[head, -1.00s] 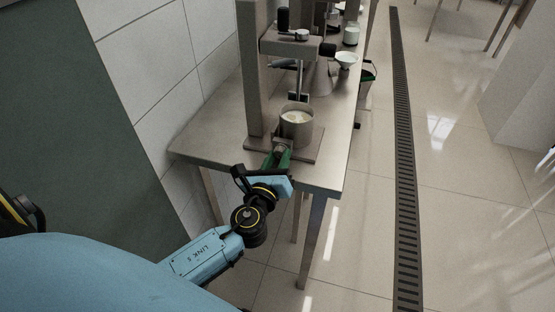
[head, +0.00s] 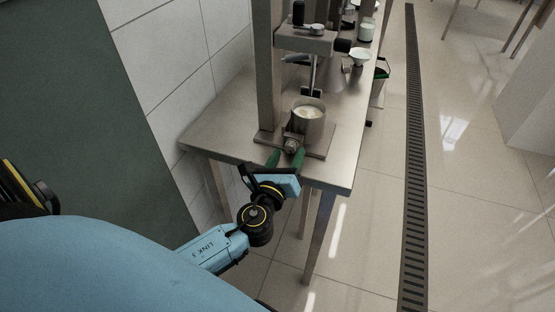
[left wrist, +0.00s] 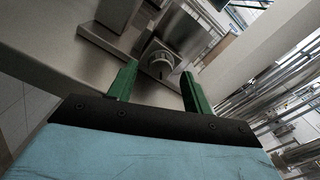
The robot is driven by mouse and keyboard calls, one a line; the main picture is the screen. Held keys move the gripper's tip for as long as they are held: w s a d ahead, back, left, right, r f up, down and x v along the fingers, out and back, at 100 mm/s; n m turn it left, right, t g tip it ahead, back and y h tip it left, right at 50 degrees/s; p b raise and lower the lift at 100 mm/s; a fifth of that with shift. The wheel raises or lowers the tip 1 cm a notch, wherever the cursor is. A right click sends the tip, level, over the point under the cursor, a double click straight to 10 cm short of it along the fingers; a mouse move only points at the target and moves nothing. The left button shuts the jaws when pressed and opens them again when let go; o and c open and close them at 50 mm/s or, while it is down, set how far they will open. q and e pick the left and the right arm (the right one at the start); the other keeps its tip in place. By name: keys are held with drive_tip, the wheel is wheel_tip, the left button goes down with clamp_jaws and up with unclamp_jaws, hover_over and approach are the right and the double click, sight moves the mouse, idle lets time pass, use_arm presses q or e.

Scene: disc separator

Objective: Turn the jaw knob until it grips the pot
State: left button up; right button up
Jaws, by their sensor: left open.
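The grey metal pot (head: 308,121) stands upright on the stand's base plate (head: 322,142), with pale contents inside. The jaw knob (head: 292,143) sticks out at the front of the plate, below the pot. It also shows in the left wrist view (left wrist: 159,65) as a round, ridged metal knob. My left gripper (head: 286,153) has green fingers, open and apart, one toward each side of the knob. In the left wrist view the knob lies ahead between the fingertips, with visible gaps. Whether the jaw touches the pot is hidden. My right gripper is not in view.
The stand's column (head: 268,70) and overhanging head (head: 305,40) rise behind and above the pot. A white bowl (head: 360,55) and other equipment stand farther along the steel table (head: 215,128). A tiled wall is on the left; open floor with a drain grate lies right.

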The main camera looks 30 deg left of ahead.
use_arm(q)
drive_tip(key=b+v, duration=0.1)
drive_tip(key=v, duration=1.1)
drive_tip(key=shift+s, duration=0.2)
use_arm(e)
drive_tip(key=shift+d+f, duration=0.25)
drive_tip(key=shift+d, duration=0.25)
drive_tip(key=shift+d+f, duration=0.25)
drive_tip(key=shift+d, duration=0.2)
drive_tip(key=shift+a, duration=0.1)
